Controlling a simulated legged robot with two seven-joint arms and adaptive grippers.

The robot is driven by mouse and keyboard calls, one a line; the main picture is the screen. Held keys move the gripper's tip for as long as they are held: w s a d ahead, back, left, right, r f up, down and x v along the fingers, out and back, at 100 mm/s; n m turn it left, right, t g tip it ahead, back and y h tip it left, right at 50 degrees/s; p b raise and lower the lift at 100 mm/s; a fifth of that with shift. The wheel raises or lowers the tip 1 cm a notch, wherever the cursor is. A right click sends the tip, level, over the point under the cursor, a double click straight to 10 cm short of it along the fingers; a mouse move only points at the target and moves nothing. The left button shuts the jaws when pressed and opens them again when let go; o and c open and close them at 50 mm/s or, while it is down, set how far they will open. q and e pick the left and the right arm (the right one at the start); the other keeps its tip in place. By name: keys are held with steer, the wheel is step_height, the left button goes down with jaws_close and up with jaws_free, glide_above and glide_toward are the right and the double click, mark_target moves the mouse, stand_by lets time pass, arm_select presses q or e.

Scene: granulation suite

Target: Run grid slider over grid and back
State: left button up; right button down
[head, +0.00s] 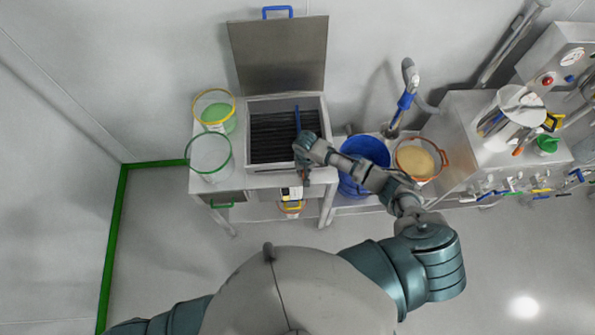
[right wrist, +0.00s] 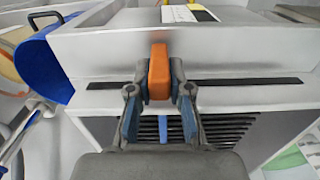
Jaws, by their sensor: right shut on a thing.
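The grid (head: 270,140) is a row of dark bars inside an open metal box with its lid raised at the back. Its bars also show in the right wrist view (right wrist: 215,128). My right gripper (head: 305,150) is over the right part of the box. In the right wrist view it is shut on the orange handle of the grid slider (right wrist: 159,75). A blue piece in line with the handle (head: 298,120) shows past the gripper at the right end of the grid. The gripper hides part of the slider. My left gripper is out of view.
The raised lid (head: 280,55) stands behind the box. Two clear tubs, one yellow-rimmed (head: 214,110) and one green-rimmed (head: 208,155), stand left. A blue bucket (head: 365,150) and an orange-rimmed bowl (head: 420,160) are right. The floor left of the table is clear.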

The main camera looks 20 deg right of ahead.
steer(key=shift+s+d, duration=0.3)
steer(key=shift+d, duration=1.1)
steer(key=shift+s+d, duration=0.3)
steer(key=shift+d, duration=1.05)
steer(key=shift+s+d, duration=0.3)
steer(key=shift+d, duration=1.1)
steer(key=c, duration=1)
jaws_free()
step_height(320, 180, up, 12)
steer(key=shift+f, duration=0.1)
